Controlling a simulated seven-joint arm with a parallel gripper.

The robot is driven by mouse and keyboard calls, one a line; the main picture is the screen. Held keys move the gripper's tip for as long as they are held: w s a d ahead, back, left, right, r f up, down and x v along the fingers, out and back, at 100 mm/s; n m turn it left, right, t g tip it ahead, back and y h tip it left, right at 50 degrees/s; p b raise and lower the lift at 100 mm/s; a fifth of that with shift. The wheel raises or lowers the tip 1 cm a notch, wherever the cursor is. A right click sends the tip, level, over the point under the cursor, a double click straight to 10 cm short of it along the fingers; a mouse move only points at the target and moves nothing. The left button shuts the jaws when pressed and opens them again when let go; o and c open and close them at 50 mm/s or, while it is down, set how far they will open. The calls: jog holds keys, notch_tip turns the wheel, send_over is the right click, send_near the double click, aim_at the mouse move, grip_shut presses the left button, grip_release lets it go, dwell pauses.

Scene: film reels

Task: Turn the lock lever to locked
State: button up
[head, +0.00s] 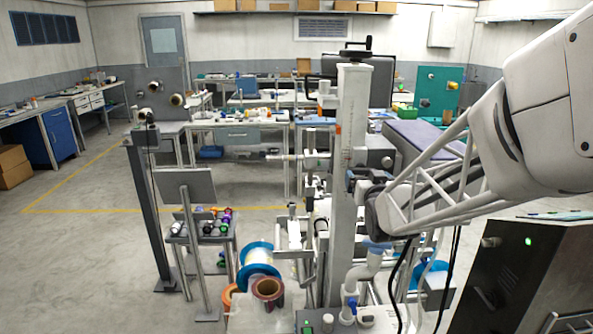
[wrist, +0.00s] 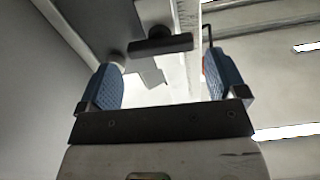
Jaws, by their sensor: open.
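In the wrist view, a dark bar-shaped lever (wrist: 160,46) on a round hub lies roughly level, with its left end slightly lower. It appears beyond my fingertips, between them in the picture, and I see no contact. It looks like the lock lever, but no lock marking is readable. My gripper (wrist: 162,82) is open and empty, its two blue ribbed pads wide apart.
A tilted grey panel (head: 186,188) and a small table (head: 205,250) with colourful spools stand left of the column. A blue-rimmed reel (head: 257,258) and a brown reel (head: 268,290) sit low in front. A dark cabinet (head: 520,270) stands at right.

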aim_at(363, 172)
jog(key=shift+w, duration=2.05)
jog(key=c, duration=0.6)
